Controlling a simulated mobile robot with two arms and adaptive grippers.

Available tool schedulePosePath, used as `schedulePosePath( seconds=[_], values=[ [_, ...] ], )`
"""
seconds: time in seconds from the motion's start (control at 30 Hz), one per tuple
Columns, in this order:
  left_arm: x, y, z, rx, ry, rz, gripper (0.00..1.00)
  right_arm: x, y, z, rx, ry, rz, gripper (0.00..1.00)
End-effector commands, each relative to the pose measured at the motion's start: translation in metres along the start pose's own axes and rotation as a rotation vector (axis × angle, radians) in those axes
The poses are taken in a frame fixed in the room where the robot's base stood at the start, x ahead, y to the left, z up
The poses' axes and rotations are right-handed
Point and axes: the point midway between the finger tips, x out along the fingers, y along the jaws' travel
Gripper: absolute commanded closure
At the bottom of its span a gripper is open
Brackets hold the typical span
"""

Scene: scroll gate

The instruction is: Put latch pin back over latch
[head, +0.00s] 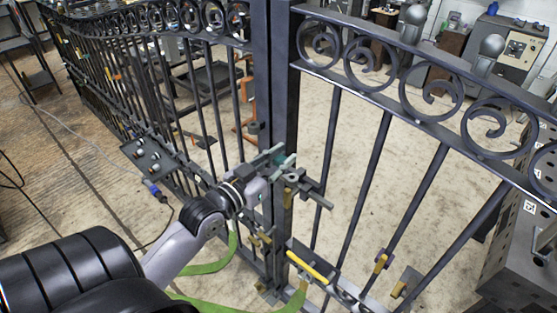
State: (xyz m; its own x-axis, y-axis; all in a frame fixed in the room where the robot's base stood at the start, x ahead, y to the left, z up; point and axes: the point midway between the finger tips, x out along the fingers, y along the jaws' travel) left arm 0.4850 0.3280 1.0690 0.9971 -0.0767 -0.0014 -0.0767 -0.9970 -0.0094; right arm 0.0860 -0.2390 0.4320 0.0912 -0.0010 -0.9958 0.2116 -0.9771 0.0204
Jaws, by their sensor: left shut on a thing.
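My left gripper (279,161) reaches in from the lower left to the meeting posts of the dark scroll gate (290,85). Its teal-tipped fingers are shut on a small part at the latch, which looks like the latch pin; the fingers mostly hide it. The grey latch (308,190) sticks out to the right from the posts, just below and right of the fingertips. I cannot tell whether the pin sits over the latch or apart from it. My right gripper is not in view.
Gate bars and scrolls run to both sides of the posts. A yellow-handled piece (307,267) and green straps (212,262) are low by the gate. A grey machine (510,45) stands behind at the right. The floor beyond the right gate is mostly clear.

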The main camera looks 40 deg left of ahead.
Motion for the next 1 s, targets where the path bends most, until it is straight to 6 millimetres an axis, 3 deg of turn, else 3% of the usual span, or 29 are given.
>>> schedulePosePath(
  seconds=[0.33,1.0],
  values=[
    [0.011,0.0,0.002,0.0,0.002,0.0,1.0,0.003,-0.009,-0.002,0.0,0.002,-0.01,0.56],
    [0.03,0.0,0.007,0.0,0.001,0.0,1.0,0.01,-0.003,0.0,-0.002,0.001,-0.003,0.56]
  ],
)
